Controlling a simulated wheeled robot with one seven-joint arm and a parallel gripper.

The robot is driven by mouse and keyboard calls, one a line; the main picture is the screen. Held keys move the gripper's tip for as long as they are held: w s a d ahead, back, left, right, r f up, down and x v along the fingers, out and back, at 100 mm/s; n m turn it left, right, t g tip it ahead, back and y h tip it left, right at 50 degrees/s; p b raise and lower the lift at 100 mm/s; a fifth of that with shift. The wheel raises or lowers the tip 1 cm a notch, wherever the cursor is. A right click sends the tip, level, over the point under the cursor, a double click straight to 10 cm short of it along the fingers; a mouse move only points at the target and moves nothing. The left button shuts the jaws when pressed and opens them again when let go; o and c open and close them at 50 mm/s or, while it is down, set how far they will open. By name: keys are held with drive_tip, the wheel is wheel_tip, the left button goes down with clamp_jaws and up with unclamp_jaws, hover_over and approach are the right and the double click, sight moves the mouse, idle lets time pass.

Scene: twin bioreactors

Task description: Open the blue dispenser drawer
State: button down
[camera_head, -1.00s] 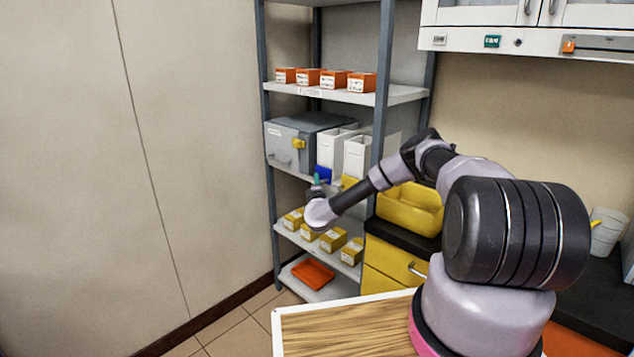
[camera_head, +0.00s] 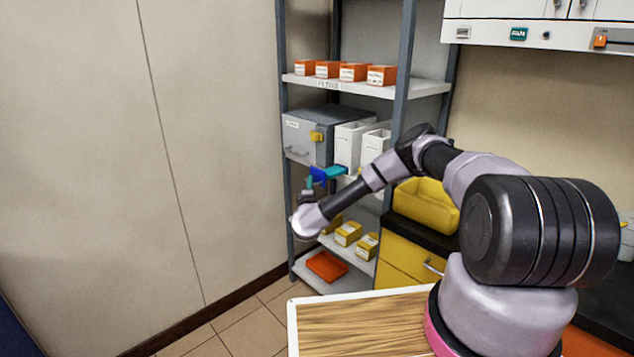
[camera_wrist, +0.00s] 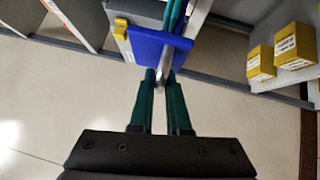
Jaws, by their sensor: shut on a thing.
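The blue drawer front (camera_head: 318,174) stands out from the shelf below the white dispensers in the head view, with its teal body (camera_head: 336,172) showing behind it. In the wrist view the blue front (camera_wrist: 160,44) is at the top centre, with a pale handle at its lower edge. My gripper (camera_wrist: 161,80) has its two green fingers shut on this handle. In the head view my gripper (camera_head: 309,184) is small and partly hidden by its wrist, just in front of the drawer front. The drawer's inside cannot be seen.
A grey box (camera_head: 302,137) with a yellow latch stands left of the white dispensers (camera_head: 352,143). Yellow boxes (camera_head: 348,233) and an orange tray (camera_head: 326,266) are on lower shelves. A shelf post (camera_head: 403,70) stands at right. The floor left of the shelf is clear.

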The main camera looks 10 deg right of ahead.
drive_tip(key=c, duration=0.9)
unclamp_jaws()
drive_tip(key=s, duration=0.3)
drive_tip(key=s+a+f, duration=0.1)
drive_tip(key=s, duration=0.6)
drive_tip(key=shift+s+a+f, duration=0.2)
drive_tip(key=shift+s+a, duration=0.1)
